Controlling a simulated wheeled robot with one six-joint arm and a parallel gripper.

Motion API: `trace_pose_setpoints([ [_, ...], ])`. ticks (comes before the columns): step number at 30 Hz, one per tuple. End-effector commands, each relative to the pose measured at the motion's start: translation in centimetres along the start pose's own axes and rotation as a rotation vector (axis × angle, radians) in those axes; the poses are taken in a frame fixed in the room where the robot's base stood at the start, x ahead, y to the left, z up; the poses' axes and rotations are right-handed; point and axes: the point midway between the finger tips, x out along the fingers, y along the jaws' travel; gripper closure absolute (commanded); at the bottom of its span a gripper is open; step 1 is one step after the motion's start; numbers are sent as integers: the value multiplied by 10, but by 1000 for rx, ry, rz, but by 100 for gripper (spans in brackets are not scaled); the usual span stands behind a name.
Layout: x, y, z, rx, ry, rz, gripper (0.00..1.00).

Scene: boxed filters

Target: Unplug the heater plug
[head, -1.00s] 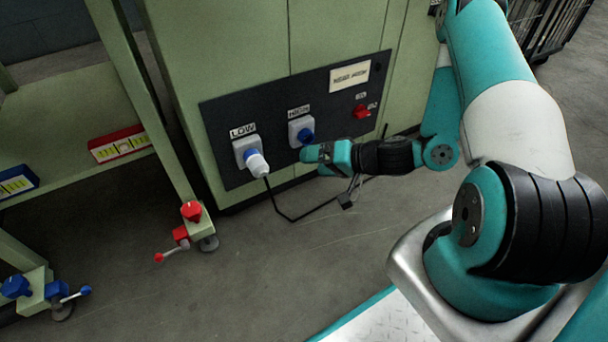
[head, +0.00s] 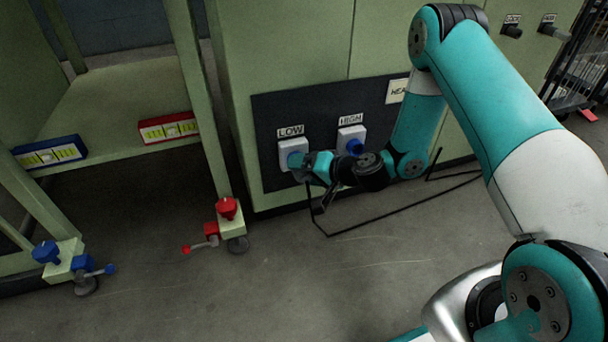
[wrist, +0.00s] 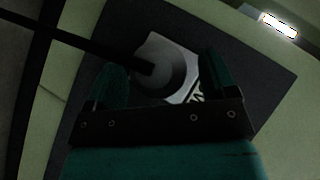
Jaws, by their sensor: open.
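The heater plug shows in the wrist view as a dark round body (wrist: 155,74) with a black cable running to the upper left. It sits at a pale socket plate with partly hidden lettering. In the head view the LOW socket (head: 284,153) is on the dark heater panel (head: 275,112), and my gripper hides the plug there. My gripper (head: 299,163) is at the LOW socket. In the wrist view its two teal fingers are apart, one on each side of the plug. I cannot tell whether either finger touches it.
The HIGH socket (head: 350,138), with a blue cover, is right of LOW. A black cable (head: 385,214) lies along the floor below the panel. A green shelf (head: 125,105) with red and blue filter boxes stands left. Red and blue clamps stand at its feet.

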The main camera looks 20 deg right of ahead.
Motion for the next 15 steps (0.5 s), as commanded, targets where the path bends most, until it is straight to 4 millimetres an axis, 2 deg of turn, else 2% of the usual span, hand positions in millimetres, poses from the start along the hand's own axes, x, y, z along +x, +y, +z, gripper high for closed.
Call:
trace_pose_setpoints([
  [11, 6, 0, 0, 0, 1, 0, 22],
  [15, 6, 0, 0, 0, 1, 0, 54],
])
